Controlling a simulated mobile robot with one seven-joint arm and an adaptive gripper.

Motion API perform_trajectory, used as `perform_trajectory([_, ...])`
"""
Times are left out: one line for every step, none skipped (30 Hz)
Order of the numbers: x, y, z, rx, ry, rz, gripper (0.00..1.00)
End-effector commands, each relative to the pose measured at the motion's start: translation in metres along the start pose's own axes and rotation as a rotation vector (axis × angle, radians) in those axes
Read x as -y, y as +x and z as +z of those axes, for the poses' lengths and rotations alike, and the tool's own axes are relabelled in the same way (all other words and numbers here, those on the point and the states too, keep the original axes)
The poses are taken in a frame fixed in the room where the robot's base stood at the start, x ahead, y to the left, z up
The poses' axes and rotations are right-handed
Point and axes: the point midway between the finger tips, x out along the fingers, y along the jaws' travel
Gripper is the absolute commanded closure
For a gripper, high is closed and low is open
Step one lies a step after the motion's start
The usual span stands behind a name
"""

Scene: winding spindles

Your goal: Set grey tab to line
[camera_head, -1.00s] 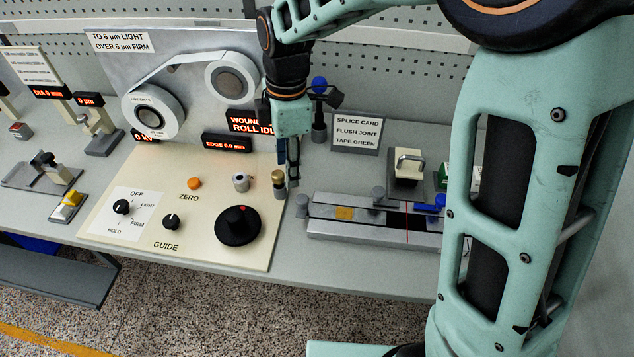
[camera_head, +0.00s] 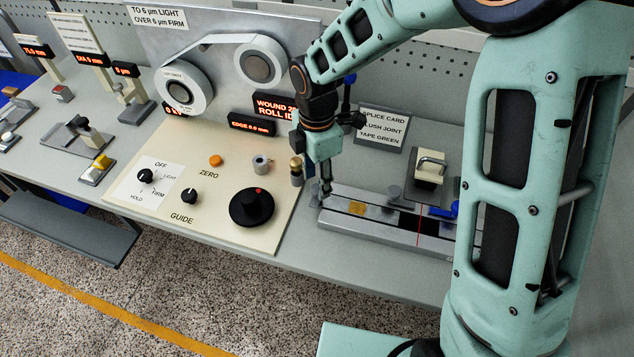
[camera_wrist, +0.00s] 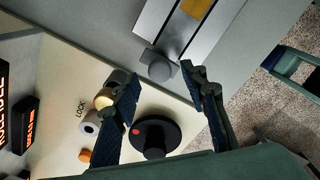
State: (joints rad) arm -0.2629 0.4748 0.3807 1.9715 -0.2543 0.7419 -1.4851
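The splice block (camera_head: 385,228) is a long grey track with a yellow patch (camera_head: 357,208) and a thin red line (camera_head: 419,228) across it. A grey tab with a round knob (camera_wrist: 160,68) sits at the track's left end, and my gripper largely hides it in the head view. A second grey knob (camera_head: 393,193) stands on the track left of the red line. My gripper (camera_head: 326,196) is above the track's left end, pointing down. In the wrist view my gripper (camera_wrist: 166,92) is open, with the end knob beyond the gap between its fingers and nothing held.
A brass-topped post (camera_head: 296,170) stands close left of my gripper. The cream panel (camera_head: 225,222) carries a large black dial (camera_head: 252,206). A sign (camera_head: 382,126), a handled block (camera_head: 430,168) and a blue lever (camera_head: 443,211) are around the track.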

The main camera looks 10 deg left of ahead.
Motion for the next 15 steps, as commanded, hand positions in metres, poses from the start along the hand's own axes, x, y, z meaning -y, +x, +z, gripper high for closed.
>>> perform_trajectory([0.0, 0.007, -0.001, -0.001, -0.001, -0.003, 0.6])
perform_trajectory([0.0, 0.01, -0.001, -0.001, 0.0, -0.002, 0.6])
perform_trajectory([0.0, 0.014, -0.001, -0.001, 0.001, -0.001, 0.6])
perform_trajectory([0.0, 0.016, 0.0, -0.001, 0.002, -0.002, 0.6])
perform_trajectory([0.0, 0.018, 0.0, -0.001, 0.002, -0.001, 0.6])
perform_trajectory([0.0, 0.02, 0.0, 0.0, 0.002, 0.0, 0.6])
perform_trajectory([0.0, 0.021, 0.0, 0.0, 0.002, 0.001, 0.6])
perform_trajectory([-0.001, 0.021, 0.0, 0.0, 0.002, 0.001, 0.6])
perform_trajectory([-0.001, 0.022, 0.0, 0.0, 0.002, 0.001, 0.6])
perform_trajectory([-0.001, 0.022, 0.0, 0.0, 0.002, 0.002, 0.6])
perform_trajectory([-0.001, 0.022, 0.0, 0.0, 0.002, 0.002, 0.6])
perform_trajectory([-0.001, 0.022, 0.0, 0.0, 0.002, 0.002, 0.6])
perform_trajectory([-0.001, 0.022, 0.0, 0.0, 0.002, 0.002, 0.6])
perform_trajectory([-0.001, 0.022, 0.0, 0.0, 0.002, 0.001, 0.6])
perform_trajectory([-0.001, 0.022, 0.0, 0.0, 0.002, 0.001, 0.6])
